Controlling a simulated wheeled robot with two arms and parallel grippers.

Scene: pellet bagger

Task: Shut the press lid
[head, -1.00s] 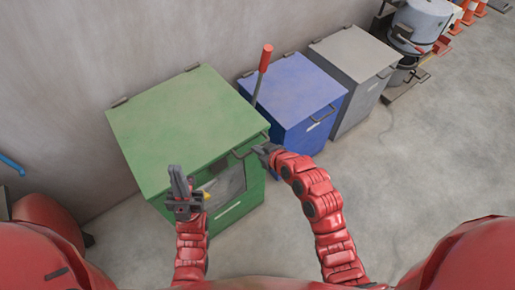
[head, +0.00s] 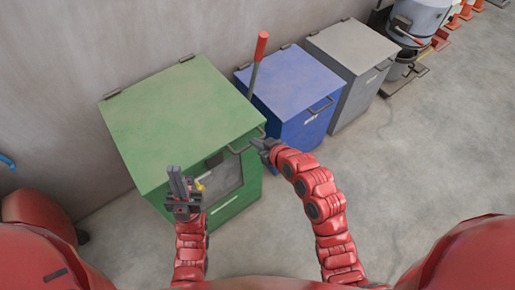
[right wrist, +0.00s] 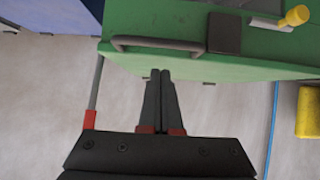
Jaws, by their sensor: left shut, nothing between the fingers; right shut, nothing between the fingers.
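The press is the green cabinet at the left of the head view, and its green lid (head: 180,125) lies flat or nearly flat across the top. I cannot tell whether it is fully seated. A dark bar handle (head: 246,141) is at the lid's front right edge; a handle also shows in the right wrist view (right wrist: 155,46). My right gripper (head: 257,143) is shut and empty close by this handle; its fingertips (right wrist: 160,74) show just short of the green edge. My left gripper (head: 177,169) is shut and empty, pointing up in front of the lid's front edge.
A lever with a red grip (head: 261,46) rises beside the press. A blue cabinet (head: 290,82) and a grey cabinet (head: 350,55) stand to the right along the wall. A yellow knob (right wrist: 297,15) is on the green front.

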